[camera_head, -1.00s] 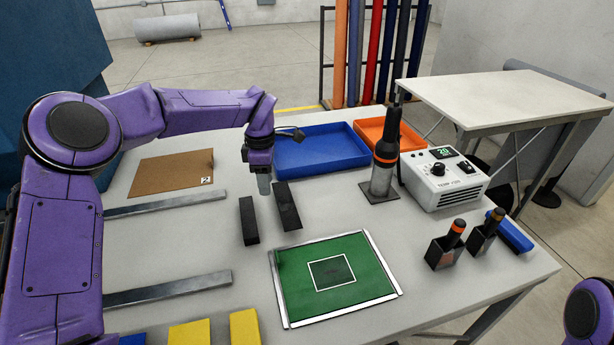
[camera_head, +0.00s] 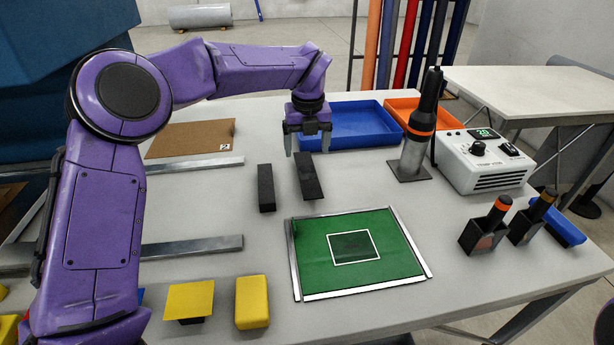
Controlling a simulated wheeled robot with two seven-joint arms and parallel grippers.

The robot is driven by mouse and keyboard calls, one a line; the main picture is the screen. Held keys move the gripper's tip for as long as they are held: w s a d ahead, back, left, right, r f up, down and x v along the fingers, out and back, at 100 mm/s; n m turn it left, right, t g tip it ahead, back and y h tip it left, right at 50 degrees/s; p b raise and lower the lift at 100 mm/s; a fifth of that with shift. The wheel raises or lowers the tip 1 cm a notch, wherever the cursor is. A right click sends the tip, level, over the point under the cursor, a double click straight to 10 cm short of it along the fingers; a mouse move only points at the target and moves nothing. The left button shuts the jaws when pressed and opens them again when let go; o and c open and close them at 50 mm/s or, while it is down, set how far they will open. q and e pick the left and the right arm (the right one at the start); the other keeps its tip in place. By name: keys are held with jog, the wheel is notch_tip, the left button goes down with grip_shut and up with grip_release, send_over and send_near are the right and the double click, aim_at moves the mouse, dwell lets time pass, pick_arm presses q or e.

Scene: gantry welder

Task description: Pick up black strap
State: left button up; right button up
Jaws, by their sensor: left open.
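Two black pieces lie side by side on the grey table in the head view. The left one is a narrow black bar (camera_head: 266,188). The right one is a longer, flatter black strip (camera_head: 308,178); I cannot tell for certain which is the strap. My left gripper (camera_head: 308,148) is open, pointing down, with its two fingers spread above the far end of the right strip. Nothing shows between the fingers, and I cannot tell how high they are. A dark patch (camera_head: 354,246) also lies inside the white square on the green mat (camera_head: 400,263). My right gripper is out of view.
A blue tray (camera_head: 365,139) and an orange tray (camera_head: 402,110) stand behind. A hot-air tool (camera_head: 415,150) stands upright beside its white control box (camera_head: 485,165). Metal bars (camera_head: 195,246), a brown board (camera_head: 190,138) and yellow blocks (camera_head: 252,302) lie left and in front.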

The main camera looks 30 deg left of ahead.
aim_at(307, 173)
pick_arm(q)
jog(key=w+f, duration=0.2)
jog(key=f, duration=0.1)
jog(key=shift+w+a, duration=0.15)
jog(key=shift+a, duration=0.2)
jog(key=s+f, duration=0.1)
jog(key=s+f+p, duration=0.1)
jog(key=shift+d+f+p, duration=0.2)
jog(key=shift+f+p, duration=0.1)
jog(key=shift+f, duration=0.35)
jog(key=shift+w+f, duration=0.5)
jog(key=shift+w, duration=0.1)
jog(key=c, duration=0.4)
jog(key=shift+s+a+r, duration=0.1)
jog(key=c, duration=0.5)
jog(key=shift+s+r, duration=0.15)
jog(key=shift+s, duration=0.1)
jog(key=shift+c, duration=1.1)
jog(key=shift+w, duration=0.1)
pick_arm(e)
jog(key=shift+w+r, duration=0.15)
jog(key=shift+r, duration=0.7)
